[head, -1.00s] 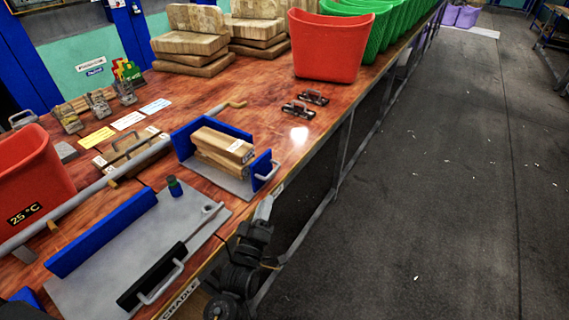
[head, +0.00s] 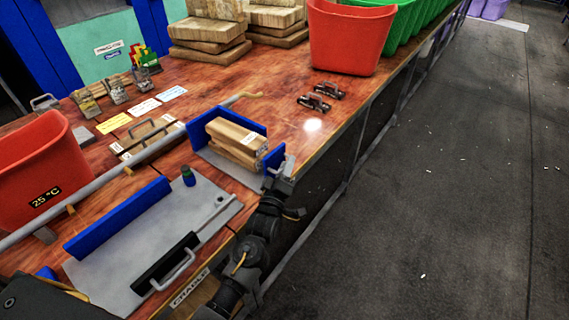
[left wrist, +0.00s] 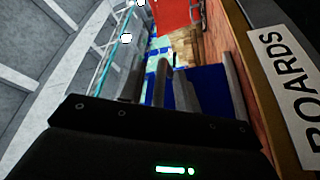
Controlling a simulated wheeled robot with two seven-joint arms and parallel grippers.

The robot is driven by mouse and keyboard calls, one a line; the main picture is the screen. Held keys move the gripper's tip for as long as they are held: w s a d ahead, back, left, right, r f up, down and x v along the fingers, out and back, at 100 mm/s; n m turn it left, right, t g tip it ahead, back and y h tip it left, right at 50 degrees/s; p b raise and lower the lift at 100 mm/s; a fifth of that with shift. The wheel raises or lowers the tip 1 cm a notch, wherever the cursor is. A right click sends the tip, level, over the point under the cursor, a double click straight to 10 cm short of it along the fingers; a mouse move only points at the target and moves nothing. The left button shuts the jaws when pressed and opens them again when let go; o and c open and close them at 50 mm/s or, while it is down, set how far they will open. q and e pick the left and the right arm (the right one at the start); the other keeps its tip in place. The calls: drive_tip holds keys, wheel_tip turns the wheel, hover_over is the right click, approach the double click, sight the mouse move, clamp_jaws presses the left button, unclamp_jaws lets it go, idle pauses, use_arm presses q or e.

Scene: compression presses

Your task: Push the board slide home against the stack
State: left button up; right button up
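The board slide (head: 275,158) is a small upright blue plate with a metal handle, at the front end of the wooden board stack (head: 232,135). It stands close to the stack's end; whether they touch I cannot tell. My left gripper (head: 281,179) is at the slide's front face, over its handle, and hides much of it. In the left wrist view the blue plate (left wrist: 210,85) is right ahead, with grey metal pieces in front of it. I cannot make out whether the fingers are closed on the handle. My right gripper is not in view.
A second press with a grey plate (head: 140,245), a blue back wall (head: 118,218) and a black handled bar (head: 166,263) lies nearer. Red bins (head: 350,40) and black handled blocks (head: 314,103) stand on the bench. Open floor lies to the right.

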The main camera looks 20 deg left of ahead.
use_arm(q)
drive_tip(key=shift+w, duration=0.25)
drive_tip(key=shift+r, duration=0.1)
clamp_jaws()
